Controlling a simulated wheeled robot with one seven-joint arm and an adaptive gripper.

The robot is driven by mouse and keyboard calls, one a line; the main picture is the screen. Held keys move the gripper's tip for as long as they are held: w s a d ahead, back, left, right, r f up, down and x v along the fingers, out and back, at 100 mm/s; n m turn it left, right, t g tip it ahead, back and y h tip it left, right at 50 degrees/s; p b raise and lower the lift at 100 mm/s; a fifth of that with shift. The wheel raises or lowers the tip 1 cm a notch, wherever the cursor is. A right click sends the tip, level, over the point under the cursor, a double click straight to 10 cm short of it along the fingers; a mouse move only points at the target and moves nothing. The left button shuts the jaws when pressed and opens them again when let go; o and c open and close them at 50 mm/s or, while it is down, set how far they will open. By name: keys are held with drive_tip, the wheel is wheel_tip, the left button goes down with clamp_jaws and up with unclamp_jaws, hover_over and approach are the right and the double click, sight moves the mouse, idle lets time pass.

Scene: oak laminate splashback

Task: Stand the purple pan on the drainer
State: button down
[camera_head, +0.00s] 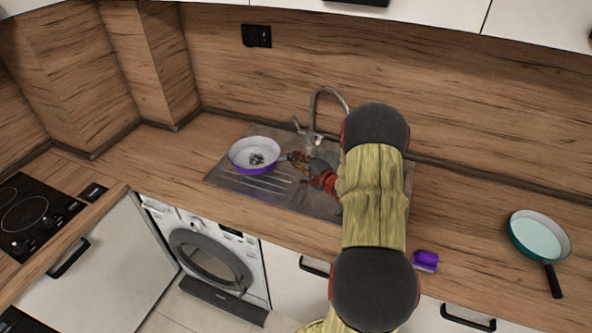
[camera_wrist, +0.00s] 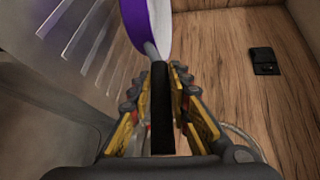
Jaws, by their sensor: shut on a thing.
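The purple pan (camera_head: 257,170) has a white inside and a purple outer wall. In the head view it is over the ribbed drainer (camera_head: 232,183), at the left of the sink unit. I cannot tell whether its base touches the drainer. My gripper (camera_head: 300,160) is at the right of the pan, shut on its handle. In the wrist view the dark handle (camera_wrist: 161,110) runs between the fingers of my gripper (camera_wrist: 162,95), and part of the purple pan (camera_wrist: 140,22) shows at the top. The drainer ribs (camera_wrist: 85,40) show at the left.
A tap (camera_head: 318,105) stands behind the sink. A teal pan (camera_head: 540,238) lies on the counter at the far right. A purple sponge (camera_head: 425,261) lies near the front edge. A hob (camera_head: 30,212) is at the left. My arm hides much of the basin.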

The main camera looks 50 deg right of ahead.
drive_tip(key=shift+w+d+f+b, duration=0.2)
drive_tip(key=shift+w+d+f, duration=0.3)
drive_tip(key=shift+f, duration=0.2)
drive_tip(key=shift+w+d+f+b, duration=0.15)
drive_tip(key=shift+w+d+f, duration=0.2)
drive_tip(key=shift+d+f, duration=0.25)
wheel_tip(320, 180, down, 3)
drive_tip(key=shift+a+b, duration=0.1)
drive_tip(key=shift+b, duration=0.35)
drive_tip(key=c, duration=1.7)
unclamp_jaws()
drive_tip(key=shift+s+f, duration=0.1)
drive_tip(key=shift+o, duration=0.2)
